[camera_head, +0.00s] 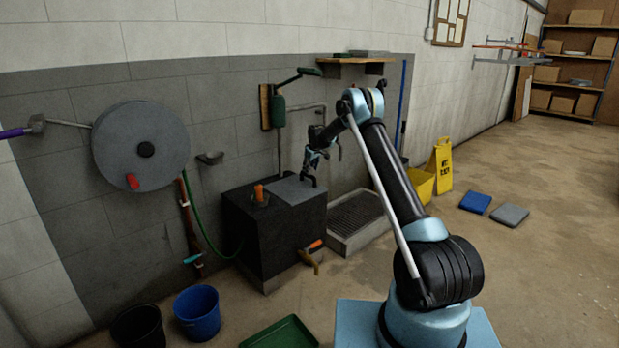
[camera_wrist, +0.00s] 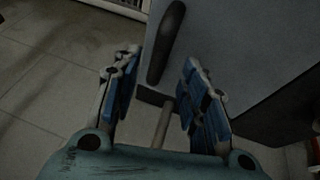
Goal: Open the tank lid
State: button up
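The tank (camera_head: 262,238) is a black box on the floor by the wall. Its grey lid (camera_head: 288,191) lies flat on top and looks shut. In the wrist view the lid (camera_wrist: 235,45) fills the upper right, with a dark bar handle (camera_wrist: 167,42) near its edge. My gripper (camera_head: 311,168) is over the lid's right side in the head view. In the wrist view my gripper (camera_wrist: 158,82) has its two blue-padded fingers spread apart. The handle lies ahead of the gap between them, and I see no grip on it. Whether a fingertip touches the lid is unclear.
An orange-topped fitting (camera_head: 260,195) stands on the tank's left part. An orange-handled tap (camera_head: 312,250) juts from its front. A floor basin (camera_head: 355,218) is close on the right. A hose reel (camera_head: 140,147), blue bucket (camera_head: 197,312) and green tray (camera_head: 280,334) are nearby.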

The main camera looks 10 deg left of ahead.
jog(key=shift+x, duration=2.7)
grip_shut()
